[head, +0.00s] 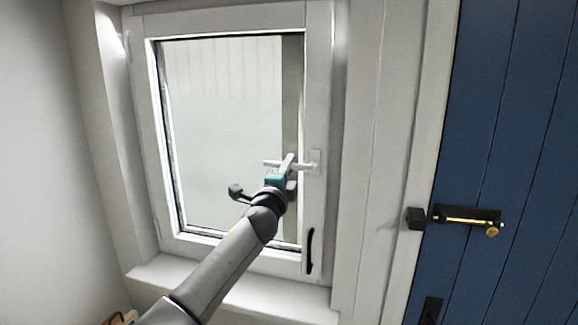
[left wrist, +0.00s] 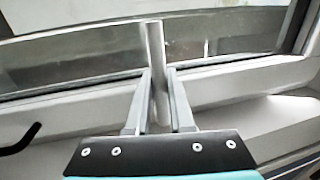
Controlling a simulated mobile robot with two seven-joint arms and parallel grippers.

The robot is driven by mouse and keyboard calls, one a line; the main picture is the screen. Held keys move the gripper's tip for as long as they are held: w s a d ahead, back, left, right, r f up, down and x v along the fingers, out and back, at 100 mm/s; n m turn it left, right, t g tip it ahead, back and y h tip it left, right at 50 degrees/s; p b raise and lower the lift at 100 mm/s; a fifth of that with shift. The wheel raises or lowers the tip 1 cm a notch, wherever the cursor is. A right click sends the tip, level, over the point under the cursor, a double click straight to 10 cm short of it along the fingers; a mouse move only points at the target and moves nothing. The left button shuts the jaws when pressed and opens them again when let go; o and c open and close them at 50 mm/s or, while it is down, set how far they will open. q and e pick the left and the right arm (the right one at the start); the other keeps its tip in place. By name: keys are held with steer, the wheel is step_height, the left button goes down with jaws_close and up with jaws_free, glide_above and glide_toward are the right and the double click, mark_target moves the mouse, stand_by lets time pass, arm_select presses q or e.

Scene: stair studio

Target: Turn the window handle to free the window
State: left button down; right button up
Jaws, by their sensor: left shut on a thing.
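The white window (head: 222,120) sits in its frame and looks closed. Its white handle (head: 314,160) is on the right side of the sash, and its lever points left, about level. My left gripper (head: 289,165) is at the lever, with its fingers shut on it. In the left wrist view, the handle lever (left wrist: 155,50) runs between the two fingers of my left gripper (left wrist: 159,75), and its end sticks out past the fingertips. My right gripper is not in view.
A black pull (head: 310,250) is low on the sash's right side. A white sill (head: 235,290) lies below. A blue door (head: 510,130) with a black and brass latch (head: 466,217) stands at the right. A wooden thing (head: 122,318) shows at the bottom left.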

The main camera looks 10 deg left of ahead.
arm_select(q)
steer(key=shift+r, duration=0.2)
steer(key=c, duration=0.8)
jaws_free()
steer(key=shift+f, duration=0.1)
steer(key=s+f, duration=0.1)
steer(key=s, duration=0.4)
steer(key=s+f, duration=0.1)
steer(key=s, duration=0.4)
steer(key=s+f+b, duration=0.1)
steer(key=s, duration=0.4)
steer(key=shift+a, duration=0.25)
